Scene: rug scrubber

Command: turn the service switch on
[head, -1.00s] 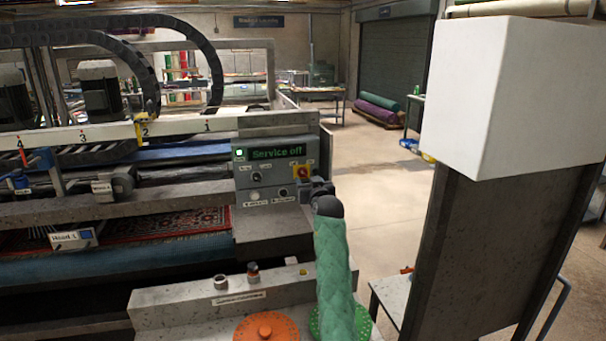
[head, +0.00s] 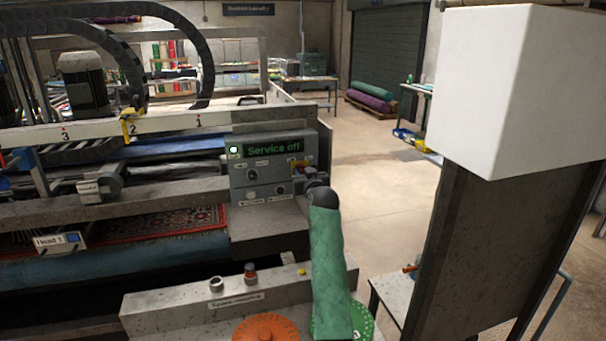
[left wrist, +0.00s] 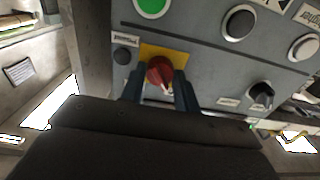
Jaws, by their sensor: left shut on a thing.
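The grey control panel (head: 240,176) stands at the right end of the machine, and its green-lit display (head: 273,148) reads "Service off". A red rotary knob (left wrist: 159,70) sits on a yellow plate (left wrist: 180,55) on this panel. My left gripper (left wrist: 159,88) is shut on the red knob, with one dark finger on each side of it. In the head view my left gripper (head: 307,181) is at the panel's lower right and hides most of the knob. My right gripper is in neither view.
Other dark knobs (left wrist: 239,23) and a green button (left wrist: 152,6) lie close to the gripper on the panel. A ledge with small buttons (head: 216,284) and an orange disc (head: 266,329) is in front. A white box (head: 490,90) stands at the right.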

